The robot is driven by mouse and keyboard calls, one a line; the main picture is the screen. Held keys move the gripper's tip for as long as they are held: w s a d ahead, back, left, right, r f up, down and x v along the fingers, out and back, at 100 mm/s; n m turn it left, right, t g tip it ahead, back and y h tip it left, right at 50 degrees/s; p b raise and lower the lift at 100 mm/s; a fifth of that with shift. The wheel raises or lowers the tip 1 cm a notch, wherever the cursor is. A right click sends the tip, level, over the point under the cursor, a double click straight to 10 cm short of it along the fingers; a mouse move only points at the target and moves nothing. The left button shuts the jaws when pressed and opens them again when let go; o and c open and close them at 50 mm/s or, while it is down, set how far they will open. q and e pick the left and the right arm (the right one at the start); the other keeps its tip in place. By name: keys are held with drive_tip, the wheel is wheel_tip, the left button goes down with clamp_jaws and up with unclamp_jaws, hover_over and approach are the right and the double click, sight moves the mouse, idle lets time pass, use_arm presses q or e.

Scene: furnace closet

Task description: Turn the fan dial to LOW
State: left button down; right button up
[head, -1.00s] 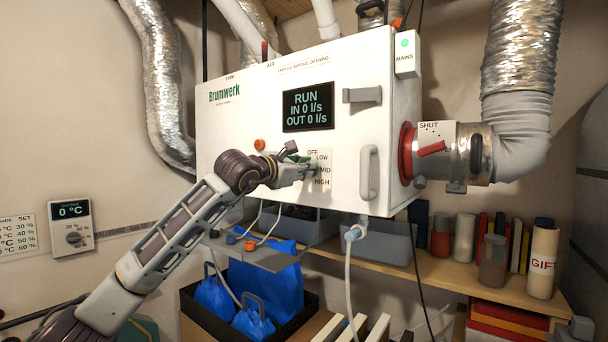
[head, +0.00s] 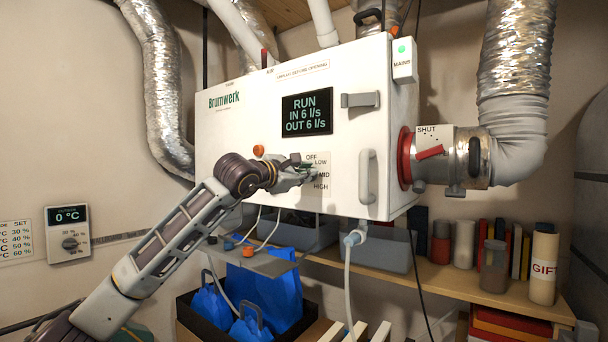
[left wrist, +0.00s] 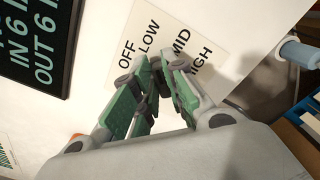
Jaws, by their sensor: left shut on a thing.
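The white Brumwerk unit (head: 235,130) hangs on the wall with a fan label plate (head: 322,181) reading OFF, LOW, MID, HIGH. Its display (head: 307,109) reads RUN, IN 6 l/s, OUT 6 l/s. My left gripper (head: 308,173) is at the plate, its fingers shut on the fan dial. In the left wrist view the gripper (left wrist: 157,72) covers the dial, beside the words on the label plate (left wrist: 152,27). The dial's pointer is hidden, so I cannot read its setting. My right gripper is not in view.
A vertical handle (head: 367,177) and a grey latch (head: 360,100) stick out right of the dial. An orange knob (head: 258,150) sits to its left. Below are a small grey shelf (head: 262,264), blue bags (head: 280,290) and a hose (head: 349,270).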

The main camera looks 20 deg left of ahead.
use_arm(q)
drive_tip(key=c, duration=1.5)
unclamp_jaws()
drive_tip(key=shift+o, duration=0.2)
drive_tip(key=shift+s, duration=0.1)
drive_tip(key=v, duration=1.1)
drive_tip(key=shift+s+a, duration=0.15)
drive_tip(key=shift+s, duration=0.25)
